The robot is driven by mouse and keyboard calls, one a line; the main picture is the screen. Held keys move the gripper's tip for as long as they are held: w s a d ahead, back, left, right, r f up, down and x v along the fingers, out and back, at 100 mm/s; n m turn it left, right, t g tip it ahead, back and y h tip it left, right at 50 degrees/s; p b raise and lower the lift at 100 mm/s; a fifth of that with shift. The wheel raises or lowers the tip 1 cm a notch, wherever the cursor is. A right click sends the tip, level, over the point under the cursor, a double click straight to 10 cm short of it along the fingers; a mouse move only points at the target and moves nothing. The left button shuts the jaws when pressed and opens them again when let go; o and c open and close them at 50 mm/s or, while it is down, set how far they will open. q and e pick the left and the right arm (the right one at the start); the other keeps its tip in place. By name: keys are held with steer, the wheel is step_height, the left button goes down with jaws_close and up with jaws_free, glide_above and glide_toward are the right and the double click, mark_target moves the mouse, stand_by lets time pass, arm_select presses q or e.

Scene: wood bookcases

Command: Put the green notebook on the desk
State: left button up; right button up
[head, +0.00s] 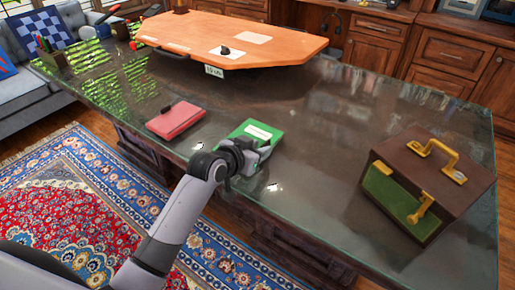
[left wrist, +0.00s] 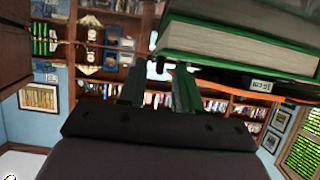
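The green notebook (head: 256,133) lies near the front edge of the dark glossy desk (head: 330,130), with a white label on its cover. My left gripper (head: 258,156) is at the notebook's near side in the head view and partly hides it. In the left wrist view the notebook (left wrist: 240,45) fills the upper right, its pale page edges showing. The left gripper's fingers (left wrist: 160,88) are apart, with only background visible between them. I cannot tell whether a finger touches the notebook. My right gripper is not in view.
A red notebook (head: 176,119) lies left of the green one. A brown box with brass handles (head: 443,187) stands on the right. An orange-brown board (head: 232,38) with small items spans the back. Clear desk surface lies between the notebook and the box.

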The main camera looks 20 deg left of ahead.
arm_select(q)
steer(key=shift+r, duration=0.2)
steer(key=p+v, duration=0.2)
steer(key=v, duration=1)
steer(key=s+a+f+n+g+y, duration=0.1)
steer(key=s+a+f+y, duration=0.1)
steer(key=s+f, duration=1.6)
step_height(320, 180, down, 2)
steer(key=shift+s+a+f+n, duration=0.1)
steer(key=shift+s+a+n, duration=0.15)
steer(key=shift+s+n, duration=0.1)
steer(key=shift+g, duration=0.3)
